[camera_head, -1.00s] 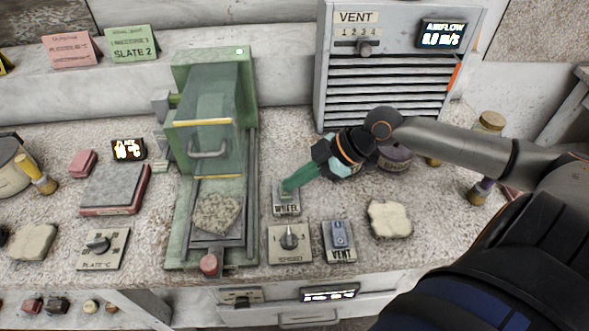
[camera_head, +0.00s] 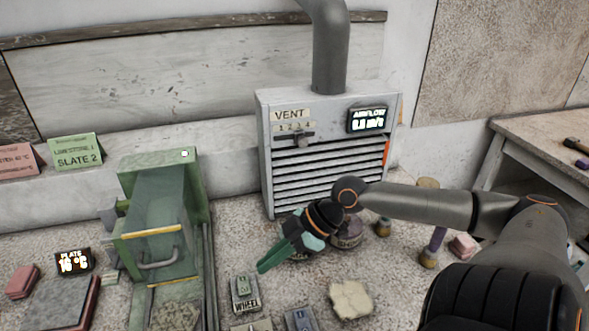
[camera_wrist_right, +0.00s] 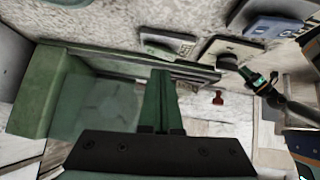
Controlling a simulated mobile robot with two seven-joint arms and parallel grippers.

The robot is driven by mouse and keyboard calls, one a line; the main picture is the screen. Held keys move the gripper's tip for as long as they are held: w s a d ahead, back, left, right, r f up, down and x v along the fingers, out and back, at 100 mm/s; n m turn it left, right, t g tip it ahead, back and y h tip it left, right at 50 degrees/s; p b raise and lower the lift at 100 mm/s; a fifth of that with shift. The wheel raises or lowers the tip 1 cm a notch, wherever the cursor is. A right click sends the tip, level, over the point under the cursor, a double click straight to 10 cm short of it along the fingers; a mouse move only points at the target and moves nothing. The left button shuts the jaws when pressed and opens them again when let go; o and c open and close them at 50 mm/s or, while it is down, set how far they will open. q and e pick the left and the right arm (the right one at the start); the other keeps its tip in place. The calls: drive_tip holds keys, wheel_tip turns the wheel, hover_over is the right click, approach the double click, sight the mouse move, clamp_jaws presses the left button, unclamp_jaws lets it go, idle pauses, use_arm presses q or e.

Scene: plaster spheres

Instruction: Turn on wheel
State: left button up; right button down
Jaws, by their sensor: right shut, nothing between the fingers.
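The switch box labelled WHEEL (camera_head: 244,294) sits on the bench right of the green machine (camera_head: 160,190). Its rocker is small, and I cannot tell which way it is set. The machine has a clear hood with a handle and a small pale light on its top. My right gripper (camera_head: 263,269) is shut and empty, its green fingertips just above and behind the switch box, apart from it. In the right wrist view, the closed green fingers (camera_wrist_right: 157,100) point towards the bench, with the green machine (camera_wrist_right: 40,92) at left. My left gripper is out of view.
The VENT cabinet (camera_head: 330,175) stands behind my right gripper. A VENT switch (camera_head: 300,320) and a pale stone slab (camera_head: 350,299) lie in front. A round dark jar (camera_head: 347,232) stands close by my right gripper. A side table (camera_head: 535,135) is at right.

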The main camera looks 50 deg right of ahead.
drive_tip(key=p+v, duration=0.2)
drive_tip(key=v, duration=0.5)
drive_tip(key=shift+s+d+r, duration=0.1)
drive_tip(key=shift+r, duration=0.05)
idle(0.5)
